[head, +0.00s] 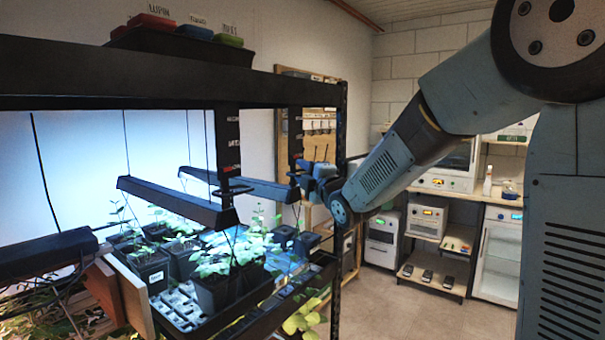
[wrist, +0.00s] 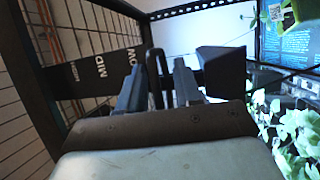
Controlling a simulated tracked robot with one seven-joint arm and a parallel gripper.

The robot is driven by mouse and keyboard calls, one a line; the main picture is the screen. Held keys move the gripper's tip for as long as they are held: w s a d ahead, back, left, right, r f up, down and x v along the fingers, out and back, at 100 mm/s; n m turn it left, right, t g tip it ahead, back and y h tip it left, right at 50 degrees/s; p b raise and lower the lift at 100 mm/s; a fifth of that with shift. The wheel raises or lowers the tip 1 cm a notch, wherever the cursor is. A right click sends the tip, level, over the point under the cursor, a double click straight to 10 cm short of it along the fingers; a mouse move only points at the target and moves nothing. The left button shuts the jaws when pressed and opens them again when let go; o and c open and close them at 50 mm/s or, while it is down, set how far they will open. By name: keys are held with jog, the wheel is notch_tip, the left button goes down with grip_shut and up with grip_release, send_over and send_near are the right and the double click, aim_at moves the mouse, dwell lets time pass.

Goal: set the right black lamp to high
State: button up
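The right black lamp (head: 240,187) is a long dark bar hanging over the seedlings, behind a second black lamp (head: 175,203). Its end is at the right post (head: 296,135), below the post's labels. In the wrist view a label strip (wrist: 95,62) reads MID and LOW. My gripper (head: 308,183) is at the right lamp's end. In the wrist view my gripper's fingers (wrist: 158,88) stand apart on either side of a thin black handle (wrist: 155,68), with narrow gaps visible. Part of the lamp's end is hidden behind my gripper in the head view.
Potted seedlings (head: 215,275) stand in trays under the lamps. The rack's top beam (head: 150,80) runs above, with a crate of coloured boxes (head: 185,38) on it. Leaves (wrist: 290,125) are close on the right in the wrist view. Shelves with appliances (head: 425,215) stand behind.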

grip_shut()
dwell(0.6)
